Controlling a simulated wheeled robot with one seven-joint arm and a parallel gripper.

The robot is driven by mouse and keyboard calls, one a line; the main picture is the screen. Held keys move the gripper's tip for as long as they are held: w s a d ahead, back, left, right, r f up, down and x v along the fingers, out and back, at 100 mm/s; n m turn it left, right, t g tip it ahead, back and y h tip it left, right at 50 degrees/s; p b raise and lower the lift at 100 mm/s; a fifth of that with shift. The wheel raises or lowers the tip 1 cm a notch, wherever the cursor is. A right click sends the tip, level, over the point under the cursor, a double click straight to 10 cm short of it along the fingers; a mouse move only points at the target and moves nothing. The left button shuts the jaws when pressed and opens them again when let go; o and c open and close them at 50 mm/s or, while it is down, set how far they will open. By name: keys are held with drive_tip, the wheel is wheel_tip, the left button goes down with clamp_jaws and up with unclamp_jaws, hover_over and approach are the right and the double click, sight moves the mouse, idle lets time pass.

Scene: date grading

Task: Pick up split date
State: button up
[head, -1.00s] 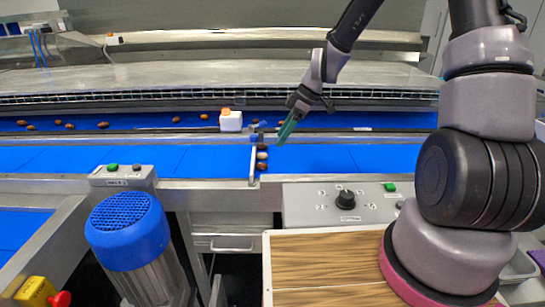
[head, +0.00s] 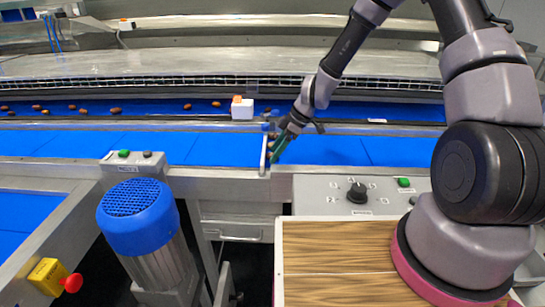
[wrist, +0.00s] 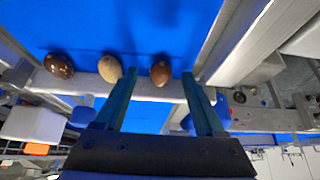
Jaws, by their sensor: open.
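Three dates lie in a row on the blue belt against a metal bar, seen in the wrist view: a glossy dark brown one (wrist: 59,65), a pale tan one (wrist: 110,68) and a reddish-brown one (wrist: 160,72) with a dark mark. I cannot tell for sure which is split. My gripper (wrist: 159,79) is open, its green fingers on either side of the reddish-brown date, with the tan one just outside the left finger. In the head view my gripper (head: 275,158) is low at the row, partly hiding it. I cannot tell whether the fingers touch a date.
A metal bar (head: 264,155) crosses the front belt (head: 205,149) beside the dates. A white box with an orange top (head: 242,109) stands behind. Several dates (head: 115,111) lie on the rear belt. A control panel (head: 335,192) and blue motor (head: 135,210) are in front.

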drive_tip(key=shift+a+f, duration=0.1)
drive_tip(key=shift+f, duration=0.1)
drive_tip(key=c, duration=0.9)
